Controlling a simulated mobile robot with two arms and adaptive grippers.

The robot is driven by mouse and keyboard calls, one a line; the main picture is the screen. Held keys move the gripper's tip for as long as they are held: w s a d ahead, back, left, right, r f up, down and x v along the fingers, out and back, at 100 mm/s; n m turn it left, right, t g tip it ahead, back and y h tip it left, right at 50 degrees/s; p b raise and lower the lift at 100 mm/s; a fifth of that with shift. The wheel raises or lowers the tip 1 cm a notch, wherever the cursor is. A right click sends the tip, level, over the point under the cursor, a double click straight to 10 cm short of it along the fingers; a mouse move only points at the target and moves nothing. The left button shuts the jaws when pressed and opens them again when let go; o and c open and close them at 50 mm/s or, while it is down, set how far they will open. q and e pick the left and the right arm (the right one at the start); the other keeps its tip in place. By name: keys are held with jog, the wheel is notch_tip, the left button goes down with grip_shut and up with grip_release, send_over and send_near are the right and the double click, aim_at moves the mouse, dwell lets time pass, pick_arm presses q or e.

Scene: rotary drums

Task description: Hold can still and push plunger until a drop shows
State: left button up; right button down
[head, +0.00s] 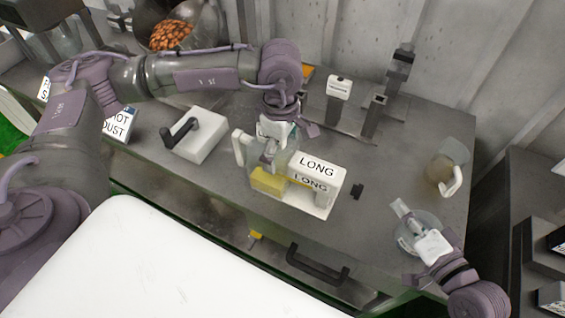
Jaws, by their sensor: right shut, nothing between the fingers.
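My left gripper (270,158) reaches down from above at a clear container (254,168) with something yellow in its lower part, in the middle of the counter. The gripper covers much of the container, and whether its fingers grip it I cannot tell. My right gripper (405,216) is shut and empty at the counter's right front. It is over a round grey, dish-like thing (409,242), which may be the plunger can. Whether they touch is unclear. No drop can be made out.
A white block marked LONG (316,167) stands beside the container. A white box with a black handle (203,137) is left. Metal posts (374,115) stand behind; a rounded tan item with a white handle (440,170) is far right.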

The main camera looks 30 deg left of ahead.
pick_arm(q)
jog(key=shift+r, duration=0.3)
dwell(0.4)
dwell(0.3)
notch_tip(320, 180, up, 12)
jog(key=shift+r, duration=0.1)
dwell(0.4)
